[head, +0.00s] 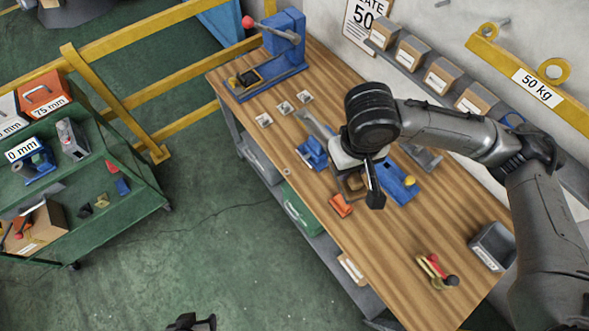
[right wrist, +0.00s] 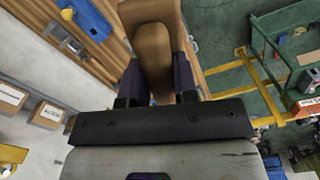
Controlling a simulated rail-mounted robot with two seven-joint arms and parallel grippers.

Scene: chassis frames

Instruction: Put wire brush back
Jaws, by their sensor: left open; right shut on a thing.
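A brown wooden piece (right wrist: 154,52), which looks like the wire brush's wooden body, is between the dark fingers of my right gripper (right wrist: 158,80) in the right wrist view. The gripper is shut on it; no bristles can be made out. In the head view my right gripper (head: 364,188) hangs over the middle of the wooden workbench (head: 385,255), and a brown part of the brush (head: 350,184) shows below the wrist. Whether it touches the bench is hidden. My left gripper (head: 191,322) is open and empty at the bottom edge, over the green floor, away from the bench.
Near the right gripper are a blue fixture (head: 312,152), a blue block with a yellow knob (head: 400,186) and an orange block (head: 341,205). A grey bin (head: 490,246) and red-and-yellow tools (head: 437,270) are at the near end. A blue press (head: 277,52) stands at the far end.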

